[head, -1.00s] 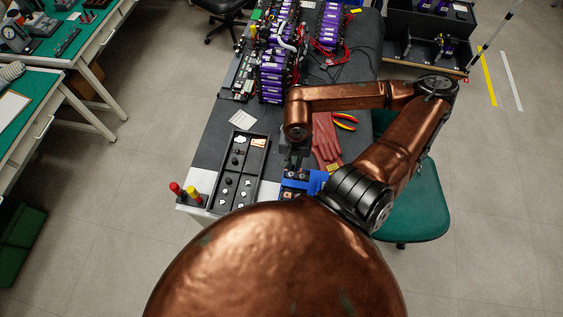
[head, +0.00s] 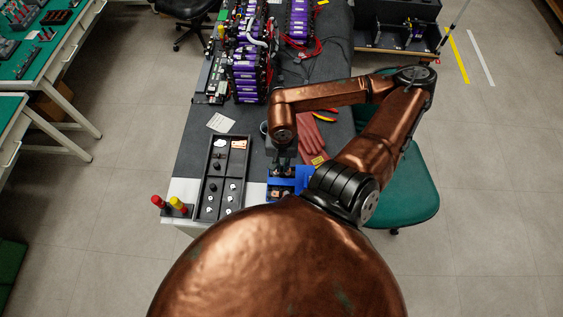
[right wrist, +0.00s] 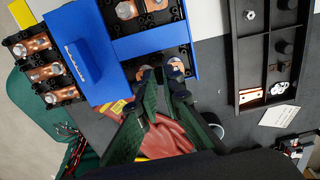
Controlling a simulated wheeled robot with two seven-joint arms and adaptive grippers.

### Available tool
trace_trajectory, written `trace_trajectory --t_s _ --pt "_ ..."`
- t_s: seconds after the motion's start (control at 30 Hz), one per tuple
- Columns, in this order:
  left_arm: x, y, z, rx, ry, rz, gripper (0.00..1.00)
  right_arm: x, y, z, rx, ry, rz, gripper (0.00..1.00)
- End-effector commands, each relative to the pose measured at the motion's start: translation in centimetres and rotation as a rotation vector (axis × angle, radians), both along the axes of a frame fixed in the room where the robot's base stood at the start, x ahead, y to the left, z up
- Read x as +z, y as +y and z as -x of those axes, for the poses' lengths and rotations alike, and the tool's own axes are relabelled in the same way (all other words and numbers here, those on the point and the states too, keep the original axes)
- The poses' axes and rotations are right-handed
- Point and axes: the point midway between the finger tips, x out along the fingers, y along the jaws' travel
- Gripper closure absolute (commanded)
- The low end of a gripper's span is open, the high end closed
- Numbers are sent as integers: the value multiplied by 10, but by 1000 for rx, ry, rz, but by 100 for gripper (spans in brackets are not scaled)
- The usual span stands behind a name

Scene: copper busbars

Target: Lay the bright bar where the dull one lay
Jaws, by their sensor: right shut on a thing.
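My right gripper (head: 284,169) points down at the blue fixture (head: 301,178). In the right wrist view its dark green fingers (right wrist: 161,73) are close together at the edge of the blue fixture (right wrist: 88,52). They are shut on a small copper bar (right wrist: 176,66) there, mostly hidden by the fingertips; its finish is hard to judge. A bright copper bar (head: 239,144) lies in a far compartment of the black tray (head: 222,171); it also shows in the right wrist view (right wrist: 250,96). My left gripper is out of view.
Other copper bars (right wrist: 46,72) sit on dark blocks beside the blue fixture. The tray holds several dark bolts and white pieces. Red and yellow handles (head: 177,203) stand left of it. Red gloves (head: 312,139) lie behind the fixture, and purple battery modules (head: 248,72) farther back.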

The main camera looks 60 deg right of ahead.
Motion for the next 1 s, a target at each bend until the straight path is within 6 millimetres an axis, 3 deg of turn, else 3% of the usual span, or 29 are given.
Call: trace_trajectory --t_s 0.6,1.0 --pt "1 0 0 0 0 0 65 0 0 0 0 -1 0 100" --pt "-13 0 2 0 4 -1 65 -17 -1 0 0 2 1 100"
